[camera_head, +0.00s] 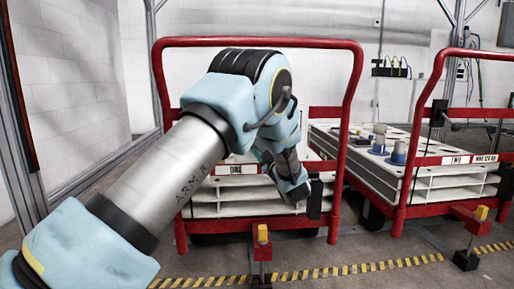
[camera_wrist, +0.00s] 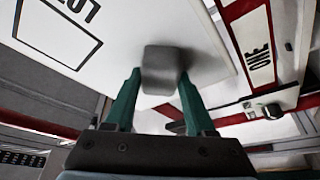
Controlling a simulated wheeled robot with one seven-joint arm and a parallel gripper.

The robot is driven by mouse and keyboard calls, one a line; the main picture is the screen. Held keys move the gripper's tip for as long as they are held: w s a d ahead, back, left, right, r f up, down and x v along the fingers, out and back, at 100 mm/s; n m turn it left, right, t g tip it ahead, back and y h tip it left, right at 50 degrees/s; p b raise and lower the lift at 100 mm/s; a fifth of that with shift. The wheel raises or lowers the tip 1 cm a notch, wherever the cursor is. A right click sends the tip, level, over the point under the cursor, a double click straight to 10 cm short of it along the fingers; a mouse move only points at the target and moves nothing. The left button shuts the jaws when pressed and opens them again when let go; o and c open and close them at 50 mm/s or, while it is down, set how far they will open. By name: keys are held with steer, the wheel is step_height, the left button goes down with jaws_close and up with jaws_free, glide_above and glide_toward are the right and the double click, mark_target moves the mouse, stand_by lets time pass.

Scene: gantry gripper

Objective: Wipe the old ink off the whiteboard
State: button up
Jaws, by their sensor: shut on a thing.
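In the wrist view my gripper (camera_wrist: 160,82) has its two green fingers closed on a grey block-shaped eraser (camera_wrist: 160,58). The eraser overlaps a white board (camera_wrist: 205,35); I cannot tell whether it touches the surface. Black letters, cut off by the frame edge, and a black outlined box (camera_wrist: 62,63) show on the board's left part. The board around the eraser looks plain white, and I cannot make out separate ink marks. In the head view my arm reaches down to the front cart, and the board and eraser cannot be made out there.
A red-framed cart (camera_head: 357,100) with white shelves stands in front of me. A second cart (camera_head: 440,80) stands at the right, with blue-based cylinders (camera_head: 398,152) on top. A yellow-black floor stripe (camera_head: 340,266) runs in front.

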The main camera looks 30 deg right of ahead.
steer(key=d, duration=0.1)
steer(key=s+d, duration=0.1)
steer(key=shift+d+b, duration=0.3)
steer(key=shift+d, duration=0.1)
steer(key=shift+a, duration=0.2)
steer(key=w+a+b, duration=0.1)
steer(key=w+a, duration=0.2)
steer(key=a, duration=0.4)
steer(key=shift+w+a, duration=0.3)
steer(key=shift+a, duration=0.1)
stand_by(0.4)
steer(key=shift+s+a, duration=0.1)
steer(key=shift+s+a+b, duration=0.2)
steer(key=shift+s+a, duration=0.2)
steer(key=shift+s, duration=0.5)
steer(key=shift+s+a+b, duration=0.2)
steer(key=shift+s+a, duration=0.15)
steer(key=shift+s, duration=0.5)
steer(key=shift+s+a+b, duration=0.2)
steer(key=shift+s+a, duration=0.2)
steer(key=shift+s, duration=0.5)
